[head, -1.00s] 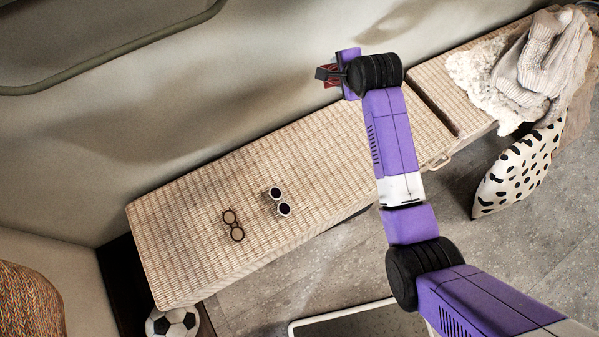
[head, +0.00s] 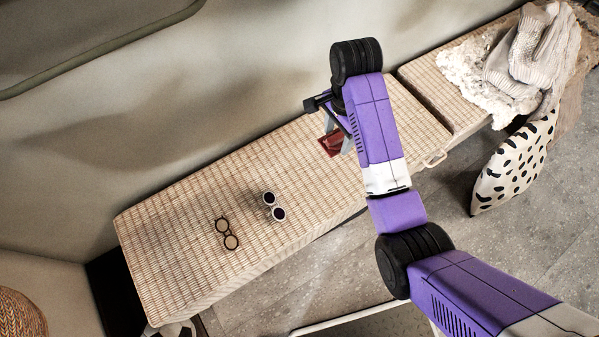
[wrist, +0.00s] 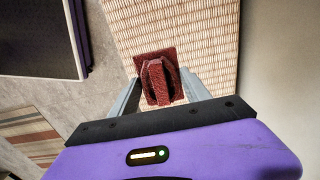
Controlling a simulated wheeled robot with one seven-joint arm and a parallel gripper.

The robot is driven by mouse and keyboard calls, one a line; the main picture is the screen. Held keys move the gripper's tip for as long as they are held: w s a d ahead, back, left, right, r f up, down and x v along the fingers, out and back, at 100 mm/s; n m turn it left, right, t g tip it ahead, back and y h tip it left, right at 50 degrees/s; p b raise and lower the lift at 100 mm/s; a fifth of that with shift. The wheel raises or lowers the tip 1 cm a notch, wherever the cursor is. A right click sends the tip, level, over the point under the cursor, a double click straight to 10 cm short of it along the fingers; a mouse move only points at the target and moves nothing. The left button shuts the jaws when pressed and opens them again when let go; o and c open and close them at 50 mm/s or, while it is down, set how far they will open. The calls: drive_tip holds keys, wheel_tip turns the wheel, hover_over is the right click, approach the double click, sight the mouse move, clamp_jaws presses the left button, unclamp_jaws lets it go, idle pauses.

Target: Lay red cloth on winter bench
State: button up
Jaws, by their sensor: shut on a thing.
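The red cloth (head: 331,145) is pinched between the fingers of my gripper (head: 338,138). In the wrist view the cloth (wrist: 166,97) shows as a dark red square with a fold gripped in the middle. It is over the right part of the long woven bench (head: 175,225) that bears two pairs of sunglasses. I cannot tell whether the cloth touches that bench. The other woven bench (head: 437,84), at the upper right, bears a white fluffy piece (head: 464,72) and grey knitted winter wear (head: 535,50); its near left part is bare.
Dark-rimmed sunglasses (head: 227,234) and white-rimmed sunglasses (head: 273,206) lie left of my gripper. A spotted cushion (head: 515,165) leans by the right bench. The wall (head: 200,100) runs close behind both benches. A narrow gap separates the benches.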

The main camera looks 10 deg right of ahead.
sight(329, 174)
wheel_tip(329, 174, down, 20)
drive_tip(key=b, duration=0.5)
drive_tip(key=o, duration=1.5)
drive_tip(key=shift+c, duration=0.2)
drive_tip(key=shift+r, duration=0.1)
wheel_tip(329, 174, up, 12)
drive_tip(key=p, duration=0.3)
drive_tip(key=shift+p, duration=0.3)
